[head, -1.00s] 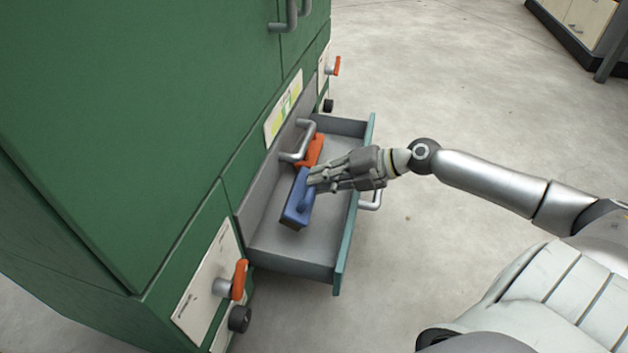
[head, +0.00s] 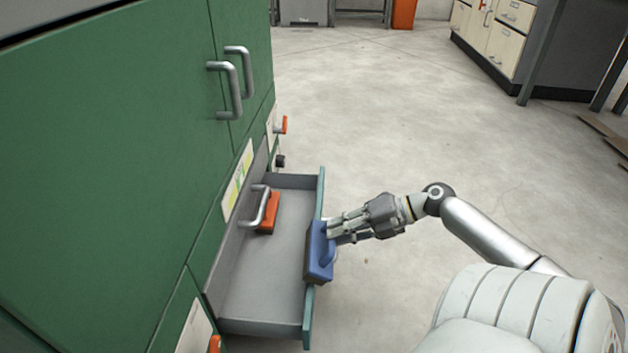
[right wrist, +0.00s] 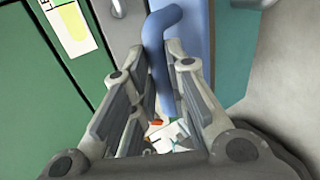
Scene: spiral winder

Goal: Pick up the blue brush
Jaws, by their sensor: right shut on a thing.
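The blue brush (head: 319,252) is in my right gripper (head: 336,231), which is shut on its handle. In the head view the brush is over the drawer's teal front edge, apparently raised, with its dark bristle side down. In the right wrist view the blue handle (right wrist: 167,60) runs between the fingers (right wrist: 158,85). The open drawer (head: 262,295) has a grey inside. My left gripper is not in view.
An orange brush (head: 268,213) lies in the drawer's back part, partly behind a metal handle (head: 262,205). The green cabinet (head: 110,150) stands at the left.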

